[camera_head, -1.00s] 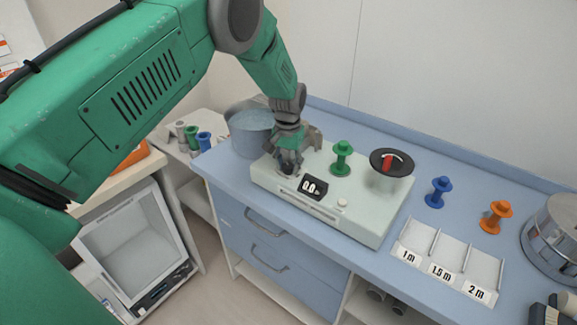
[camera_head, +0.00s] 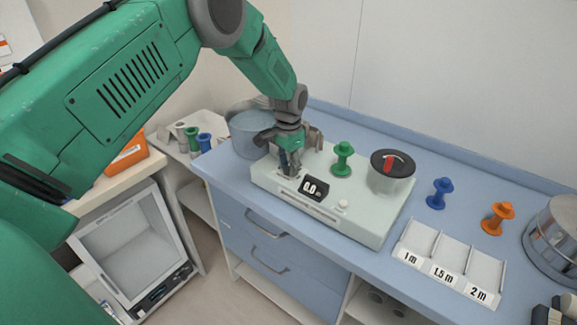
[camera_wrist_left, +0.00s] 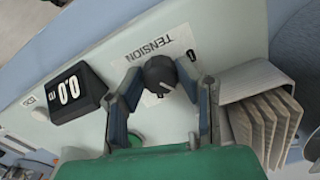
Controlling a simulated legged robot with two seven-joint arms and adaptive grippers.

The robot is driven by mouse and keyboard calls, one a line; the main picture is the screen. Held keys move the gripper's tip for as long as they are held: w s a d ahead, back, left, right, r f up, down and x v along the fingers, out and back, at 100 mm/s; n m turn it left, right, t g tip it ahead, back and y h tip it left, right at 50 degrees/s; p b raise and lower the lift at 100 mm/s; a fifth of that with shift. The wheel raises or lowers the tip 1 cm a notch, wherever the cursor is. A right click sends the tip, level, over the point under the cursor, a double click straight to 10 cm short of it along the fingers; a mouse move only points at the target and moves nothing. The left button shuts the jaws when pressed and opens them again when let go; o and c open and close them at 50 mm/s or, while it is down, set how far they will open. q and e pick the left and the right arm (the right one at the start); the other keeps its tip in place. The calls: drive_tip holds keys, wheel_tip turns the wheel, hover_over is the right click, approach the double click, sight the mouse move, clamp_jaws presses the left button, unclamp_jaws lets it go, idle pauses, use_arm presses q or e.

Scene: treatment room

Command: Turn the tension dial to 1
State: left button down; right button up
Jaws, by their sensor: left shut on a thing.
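The tension dial (camera_wrist_left: 160,74) is a dark round knob beside the printed word TENSION on the pale machine (camera_head: 355,217). In the left wrist view it sits between the two fingers of my left gripper (camera_wrist_left: 160,88), which is shut on it. In the head view my left gripper (camera_head: 289,168) reaches down onto the left end of the machine and hides the dial. The small display (camera_head: 314,188) reads 0.0, and it also shows in the left wrist view (camera_wrist_left: 70,90). The dial's pointer is too small to read. My right gripper is not in view.
A green spool (camera_head: 342,158) and a round drum with a red handle (camera_head: 391,170) stand on the machine. Blue (camera_head: 439,192) and orange (camera_head: 497,217) spools and a labelled tray (camera_head: 437,252) are to the right. A bluish container (camera_head: 249,132) stands behind my left gripper.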

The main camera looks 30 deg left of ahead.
sight(290, 164)
use_arm(q)
drive_tip(key=shift+w+r, duration=0.1)
drive_tip(key=shift+w, duration=0.1)
drive_tip(key=c, duration=1.2)
unclamp_jaws()
drive_tip(key=shift+w+f, duration=0.15)
drive_tip(key=shift+f, duration=0.05)
drive_tip(key=shift+r, duration=0.2)
wheel_tip(290, 164, up, 11)
drive_tip(key=shift+r, duration=0.2)
